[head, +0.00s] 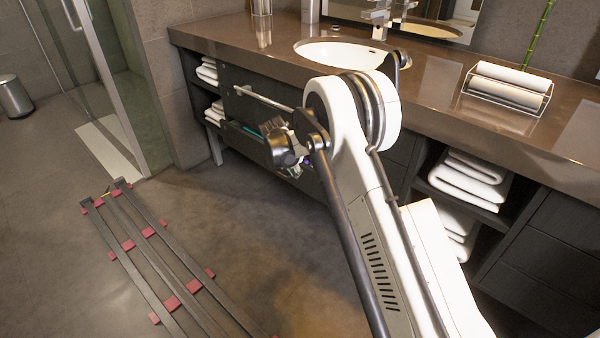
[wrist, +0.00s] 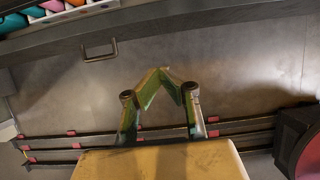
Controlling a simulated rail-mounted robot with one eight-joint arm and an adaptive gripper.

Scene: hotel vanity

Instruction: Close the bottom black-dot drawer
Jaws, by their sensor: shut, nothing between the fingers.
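A dark drawer (wrist: 60,41) stands pulled out, its front's top edge crossing the upper part of the wrist view. Colourful items lie inside it at the upper left. A metal bar handle (wrist: 100,52) is on the outer side of its front. In the head view the open drawer (head: 238,131) shows left of my arm, under the counter, with a teal item in it. No black dot is visible. My gripper (wrist: 165,72) is shut and empty, outside the drawer front and right of the handle; I cannot tell if it touches. In the head view my arm mostly hides it.
The brown counter (head: 225,40) with a sink (head: 340,52) overhangs the cabinet. Shelves of folded white towels (head: 470,178) are right of my arm, with more at the left end. The grey floor in front is clear around the rail (head: 150,255).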

